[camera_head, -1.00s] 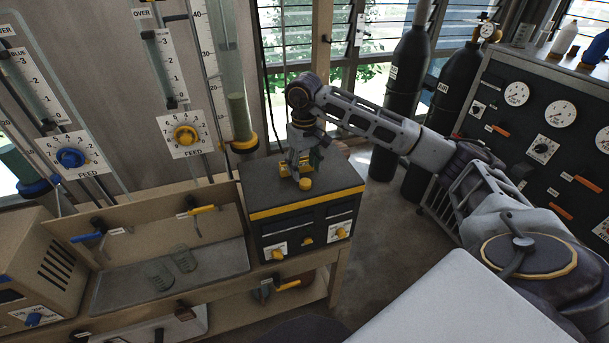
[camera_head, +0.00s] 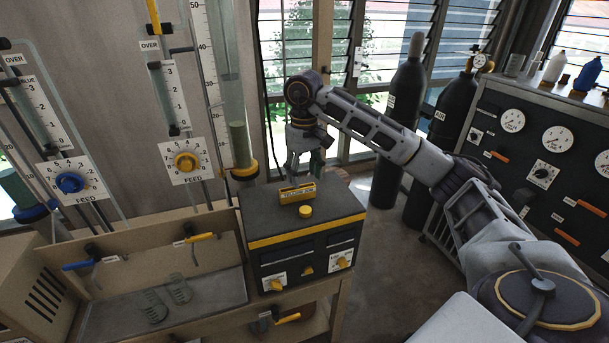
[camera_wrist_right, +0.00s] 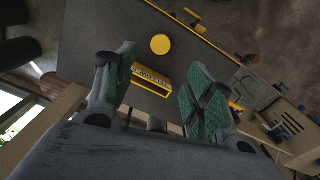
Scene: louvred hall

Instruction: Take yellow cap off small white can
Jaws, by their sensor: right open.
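A round yellow cap-like piece (camera_head: 306,211) sits on the dark top of a box-shaped unit (camera_head: 335,204). It also shows in the right wrist view (camera_wrist_right: 160,44). Just behind it stands a yellow lettered holder (camera_head: 298,192), which the right wrist view shows between the fingers (camera_wrist_right: 152,80). I cannot make out a small white can by them. My right gripper (camera_head: 306,165) is above and behind the holder, apart from it. My left gripper is not in view.
A bench tray (camera_head: 215,296) with two glass beakers (camera_head: 178,290) lies left of the unit. Flow tubes with dials stand on the wall behind. Black gas cylinders (camera_head: 403,110) and a gauge panel (camera_head: 540,140) stand right. A white bottle (camera_head: 555,67) is on the panel's top.

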